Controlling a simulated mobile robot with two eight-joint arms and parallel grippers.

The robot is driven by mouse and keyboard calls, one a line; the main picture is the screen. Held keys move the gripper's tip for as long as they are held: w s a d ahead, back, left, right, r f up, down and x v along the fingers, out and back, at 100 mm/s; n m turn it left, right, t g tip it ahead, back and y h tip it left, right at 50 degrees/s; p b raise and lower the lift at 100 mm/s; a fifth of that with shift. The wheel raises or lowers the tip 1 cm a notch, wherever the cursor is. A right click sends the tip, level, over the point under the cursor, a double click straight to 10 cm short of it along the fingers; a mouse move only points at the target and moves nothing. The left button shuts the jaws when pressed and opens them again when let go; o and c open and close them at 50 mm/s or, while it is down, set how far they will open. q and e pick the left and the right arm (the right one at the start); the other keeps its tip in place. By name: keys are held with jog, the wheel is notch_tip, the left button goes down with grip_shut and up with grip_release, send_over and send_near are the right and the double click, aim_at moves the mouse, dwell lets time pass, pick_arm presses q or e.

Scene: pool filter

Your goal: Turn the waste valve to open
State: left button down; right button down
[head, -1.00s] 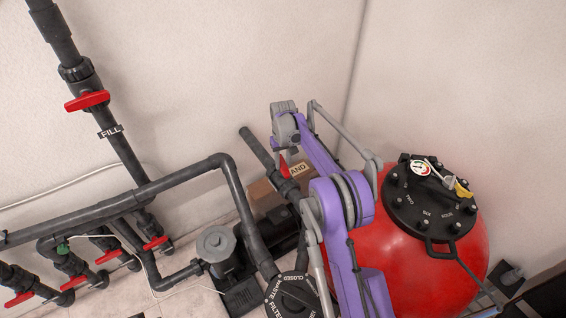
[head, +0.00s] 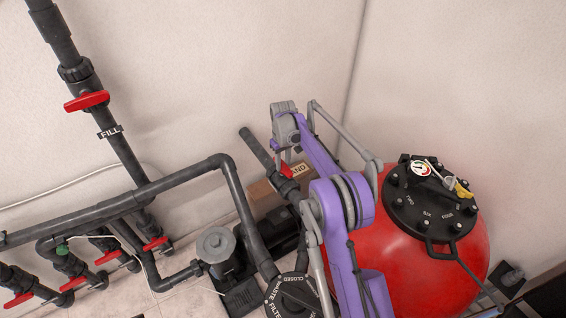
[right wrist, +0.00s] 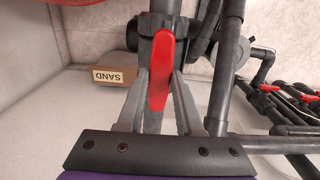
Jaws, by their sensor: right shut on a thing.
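A valve with a red lever handle (head: 287,170) sits on a dark grey pipe (head: 256,147) in the middle of the head view. No label shows on this valve. In the right wrist view the red handle (right wrist: 160,62) stands lengthwise between the two grey fingers of my right gripper (right wrist: 159,85), which is shut on it. The handle there lies roughly along its pipe. In the head view my right gripper (head: 284,153) reaches down to the handle from above and partly hides it. My left gripper is not in view.
A cardboard box marked SAND (head: 262,192) stands behind the valve. A red filter tank (head: 425,265) with a black lid (head: 432,205) is at right. Grey pipes with several red-handled valves run at left, one beside a FILL label (head: 110,132). A black multiport valve (head: 292,295) is below.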

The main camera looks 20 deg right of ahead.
aim_at(283, 165)
jog(key=c, duration=0.6)
grip_release()
jog(key=shift+o, duration=0.2)
notch_tip(283, 165, up, 11)
jog(key=shift+p, duration=0.35)
jog(key=shift+f, duration=0.1)
